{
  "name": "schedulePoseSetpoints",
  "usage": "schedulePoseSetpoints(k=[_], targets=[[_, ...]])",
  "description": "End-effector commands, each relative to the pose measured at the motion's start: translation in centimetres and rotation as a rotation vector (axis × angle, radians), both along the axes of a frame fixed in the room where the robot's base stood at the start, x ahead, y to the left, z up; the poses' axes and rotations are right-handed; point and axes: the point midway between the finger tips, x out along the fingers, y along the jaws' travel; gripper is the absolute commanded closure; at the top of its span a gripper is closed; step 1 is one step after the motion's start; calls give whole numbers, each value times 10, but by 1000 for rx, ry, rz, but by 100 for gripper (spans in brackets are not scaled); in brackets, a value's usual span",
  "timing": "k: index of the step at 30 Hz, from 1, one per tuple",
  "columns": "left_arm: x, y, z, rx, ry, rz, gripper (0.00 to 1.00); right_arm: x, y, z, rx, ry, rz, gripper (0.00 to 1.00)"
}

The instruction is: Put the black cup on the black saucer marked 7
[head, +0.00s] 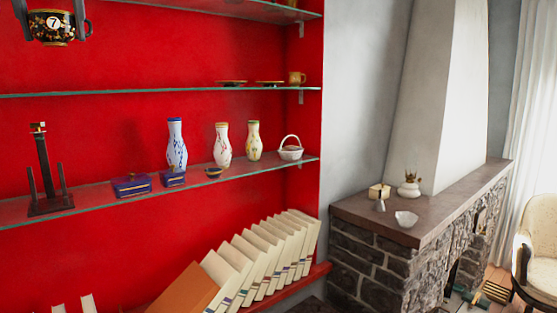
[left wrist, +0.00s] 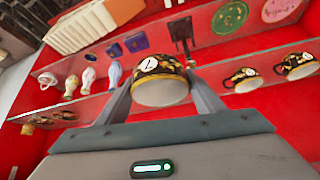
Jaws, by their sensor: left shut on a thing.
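The black cup (head: 62,32) has gold decoration and a white round mark with a 7. It is at the top left of the head view, held up in front of the red shelf wall. My left gripper (head: 53,24) is shut on it, one finger on each side. In the left wrist view the cup (left wrist: 162,91) sits between the fingers of my left gripper (left wrist: 161,80), with the pale underside or opening towards the camera. I cannot make out a black saucer marked 7 in either view. My right gripper is not in view.
Two black-gold cups (left wrist: 243,78) (left wrist: 298,67) stand on a shelf in the wrist view. In the head view, the upper glass shelf (head: 150,92) holds flat saucers (head: 232,82) and a brown cup (head: 297,78). Vases (head: 177,146), blue boxes (head: 131,186) and a dark stand (head: 46,180) occupy the lower shelf.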

Motion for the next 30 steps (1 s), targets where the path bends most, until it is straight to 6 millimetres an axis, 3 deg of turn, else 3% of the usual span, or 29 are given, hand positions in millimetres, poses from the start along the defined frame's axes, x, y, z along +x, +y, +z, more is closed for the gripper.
schedulePoseSetpoints(k=[6,22,30], targets=[[10,-3,-14,1,2,-1,63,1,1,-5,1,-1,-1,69],[17,-5,-18,0,1,-5,63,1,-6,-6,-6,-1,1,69],[29,-11,-33,-2,2,-9,63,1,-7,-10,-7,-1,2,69]])
